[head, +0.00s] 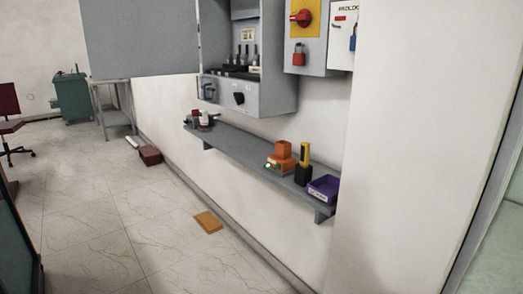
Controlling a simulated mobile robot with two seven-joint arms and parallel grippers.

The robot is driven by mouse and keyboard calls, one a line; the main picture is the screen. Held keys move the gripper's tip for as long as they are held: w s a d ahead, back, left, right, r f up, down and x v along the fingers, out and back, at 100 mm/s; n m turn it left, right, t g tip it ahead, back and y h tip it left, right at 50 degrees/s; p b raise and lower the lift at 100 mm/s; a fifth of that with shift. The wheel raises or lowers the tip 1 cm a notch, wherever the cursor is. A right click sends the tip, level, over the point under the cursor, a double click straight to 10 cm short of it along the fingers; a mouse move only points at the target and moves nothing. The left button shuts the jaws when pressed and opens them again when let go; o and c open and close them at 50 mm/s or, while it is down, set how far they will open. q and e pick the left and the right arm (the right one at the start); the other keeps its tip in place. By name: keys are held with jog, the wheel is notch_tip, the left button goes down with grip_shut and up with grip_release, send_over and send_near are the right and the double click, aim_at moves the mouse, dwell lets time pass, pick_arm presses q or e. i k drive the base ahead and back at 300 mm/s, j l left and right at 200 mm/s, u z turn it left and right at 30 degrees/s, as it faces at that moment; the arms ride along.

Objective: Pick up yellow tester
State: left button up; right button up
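The yellow tester (304,155) stands upright near the right end of the grey wall shelf (233,147). Its lower part sits in or on a black block (303,174); I cannot tell which. It is between an orange item and a purple bin. Neither of my grippers is in the head view.
An orange device (281,161) and a purple bin (323,189) flank the tester. Small items (203,118) stand at the shelf's far end. An open electrical cabinet (246,95) hangs above. An orange-brown piece (208,222) lies on the otherwise clear near floor.

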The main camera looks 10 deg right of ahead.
aim_at(305, 146)
jog(key=i+j, duration=0.15)
jog(key=i, duration=0.45)
jog(key=i+j+u, duration=0.15)
jog(key=i, duration=0.5)
jog(key=i+j+z, duration=0.2)
jog(key=z, duration=0.2)
jog(key=i+j+z, duration=0.65)
jog(key=z, duration=0.2)
jog(key=i+j+z, duration=0.15)
jog(key=j+z, duration=0.25)
jog(key=j, duration=0.1)
